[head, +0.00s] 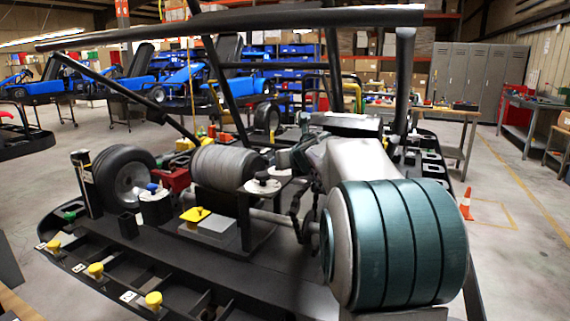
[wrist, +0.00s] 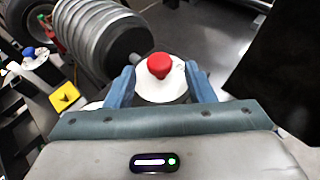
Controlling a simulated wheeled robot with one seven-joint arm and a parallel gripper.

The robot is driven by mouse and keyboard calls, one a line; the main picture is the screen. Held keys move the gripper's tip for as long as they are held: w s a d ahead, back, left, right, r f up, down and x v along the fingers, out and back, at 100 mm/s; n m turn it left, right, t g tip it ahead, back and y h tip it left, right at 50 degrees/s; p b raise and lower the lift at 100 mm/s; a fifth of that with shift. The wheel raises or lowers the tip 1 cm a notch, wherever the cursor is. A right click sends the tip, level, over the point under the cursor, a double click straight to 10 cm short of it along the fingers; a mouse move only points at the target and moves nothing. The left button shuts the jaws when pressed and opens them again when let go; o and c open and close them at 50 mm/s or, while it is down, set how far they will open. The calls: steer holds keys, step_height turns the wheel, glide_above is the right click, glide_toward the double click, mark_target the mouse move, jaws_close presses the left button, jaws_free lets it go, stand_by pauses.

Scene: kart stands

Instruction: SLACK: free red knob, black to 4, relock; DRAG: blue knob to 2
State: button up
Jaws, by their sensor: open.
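The red knob (wrist: 159,66) stands on a white round dial (wrist: 155,93) in the wrist view. My gripper (wrist: 159,70) is open, with one blue finger on each side of the red knob; gaps show on both sides, so it appears untouched. The blue knob (wrist: 28,52) sits on another white dial to the left; it also shows in the head view (head: 152,187). In the head view a black knob (head: 263,179) sits on a white dial beside the ribbed drum. I cannot make out the red knob there. Dial numbers are too small to read.
The ribbed grey drum (head: 228,168) lies close to the dials; its dark end is near my gripper in the wrist view. A yellow piece (head: 195,213) sits on a grey box. Dark frame bars (head: 230,24) cross above. Yellow knobs (head: 96,270) line the front edge.

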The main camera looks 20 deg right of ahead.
steer(key=shift+x, duration=1)
